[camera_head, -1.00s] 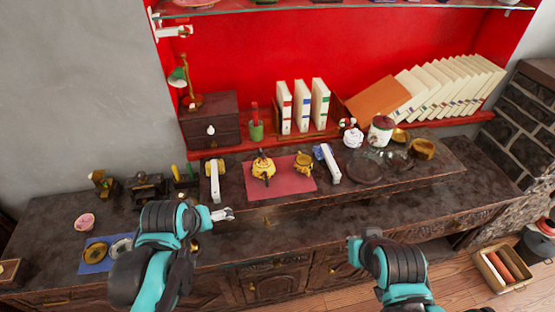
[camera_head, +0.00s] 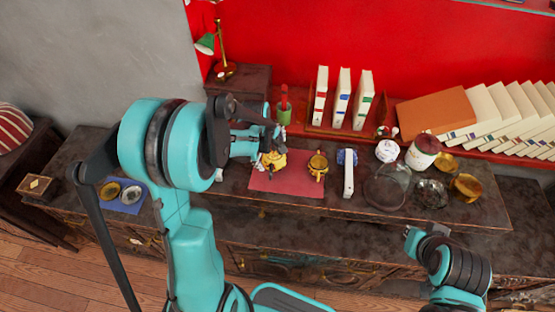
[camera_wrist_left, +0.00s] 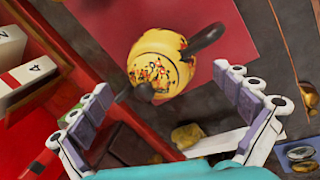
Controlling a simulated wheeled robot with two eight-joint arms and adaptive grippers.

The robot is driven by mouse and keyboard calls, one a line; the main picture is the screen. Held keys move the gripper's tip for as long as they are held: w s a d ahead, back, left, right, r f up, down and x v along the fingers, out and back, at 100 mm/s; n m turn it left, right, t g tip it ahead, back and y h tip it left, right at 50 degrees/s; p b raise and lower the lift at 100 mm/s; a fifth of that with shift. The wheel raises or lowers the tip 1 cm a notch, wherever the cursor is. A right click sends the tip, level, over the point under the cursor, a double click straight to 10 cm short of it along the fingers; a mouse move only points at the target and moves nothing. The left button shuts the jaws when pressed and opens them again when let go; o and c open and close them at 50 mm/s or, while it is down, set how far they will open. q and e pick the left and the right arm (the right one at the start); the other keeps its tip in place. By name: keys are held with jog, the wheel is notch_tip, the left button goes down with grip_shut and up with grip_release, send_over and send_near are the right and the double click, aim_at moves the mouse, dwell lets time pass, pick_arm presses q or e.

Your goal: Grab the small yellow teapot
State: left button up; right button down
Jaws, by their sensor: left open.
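The small yellow teapot (camera_head: 273,164) stands on a red mat (camera_head: 285,186) on the raised shelf of the dark counter. My left gripper (camera_head: 267,142) is above it and partly hides it. In the left wrist view, the teapot (camera_wrist_left: 160,60) has painted figures, a dark handle at upper right and a dark spout at lower left. My left gripper (camera_wrist_left: 163,85) is open and empty there, with one finger on each side of the teapot's near end and a gap to both. My right gripper (camera_head: 414,240) is low at the right; its fingers cannot be made out.
A golden pot (camera_head: 318,166) stands on the mat right of the teapot.

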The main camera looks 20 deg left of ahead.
pick_arm(q)
jog(key=b+x, duration=0.2)
jog(key=x, duration=0.3)
jog(key=shift+a+f, duration=0.2)
jog(key=shift+s+r, duration=0.1)
jog(key=c, duration=1.4)
jog(key=shift+c, duration=0.2)
